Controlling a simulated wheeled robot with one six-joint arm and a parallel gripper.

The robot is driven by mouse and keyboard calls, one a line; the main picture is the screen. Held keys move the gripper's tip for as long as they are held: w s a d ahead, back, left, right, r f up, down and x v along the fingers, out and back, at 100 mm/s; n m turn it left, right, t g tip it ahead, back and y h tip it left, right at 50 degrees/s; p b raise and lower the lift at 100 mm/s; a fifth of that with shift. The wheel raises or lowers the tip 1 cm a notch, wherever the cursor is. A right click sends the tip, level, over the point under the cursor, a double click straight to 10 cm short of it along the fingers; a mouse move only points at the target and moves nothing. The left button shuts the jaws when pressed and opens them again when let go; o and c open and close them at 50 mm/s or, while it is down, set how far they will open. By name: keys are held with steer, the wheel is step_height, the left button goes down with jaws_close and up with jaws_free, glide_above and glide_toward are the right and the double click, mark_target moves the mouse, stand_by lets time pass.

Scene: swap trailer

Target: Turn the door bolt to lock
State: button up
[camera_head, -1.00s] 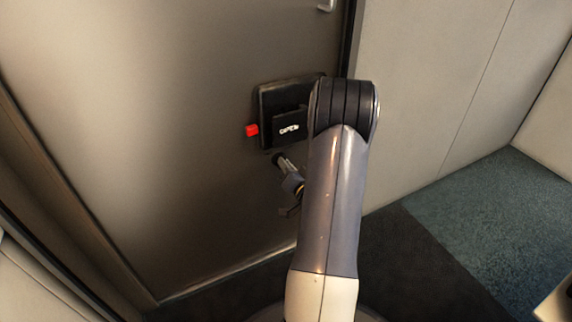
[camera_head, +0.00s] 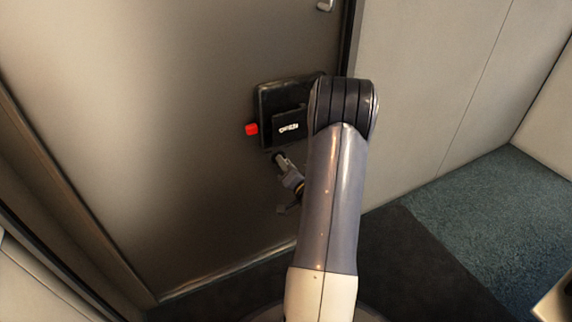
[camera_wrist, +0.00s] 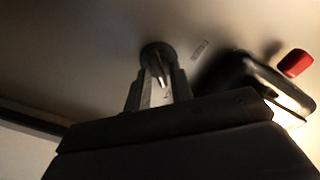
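The door bolt (camera_wrist: 158,54) is a round dark knob on the door, in the upper middle of the wrist view. My gripper (camera_wrist: 160,84) is right at it, with its grey fingers on either side of a pale, narrow piece below the knob. The fingers look closed on this piece, but the contact itself is partly hidden. In the head view, a small grey part with a dark tip shows below the black lock box (camera_head: 265,105); my arm hides much of that spot.
A red tab (camera_head: 251,129) sticks out at the box's left side; it also shows in the wrist view (camera_wrist: 296,63). The grey-brown door (camera_head: 180,150) fills the left. A pale wall (camera_head: 430,90) and blue-green carpet (camera_head: 490,220) lie to the right, with free floor.

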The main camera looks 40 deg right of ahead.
steer(key=shift+o, duration=0.8)
steer(key=p+v, duration=0.2)
steer(key=v, duration=0.9)
steer(key=shift+w, duration=0.2)
steer(key=b+x, duration=0.2)
steer(key=x, duration=0.8)
steer(key=shift+w, duration=0.3)
steer(key=shift+d, duration=0.1)
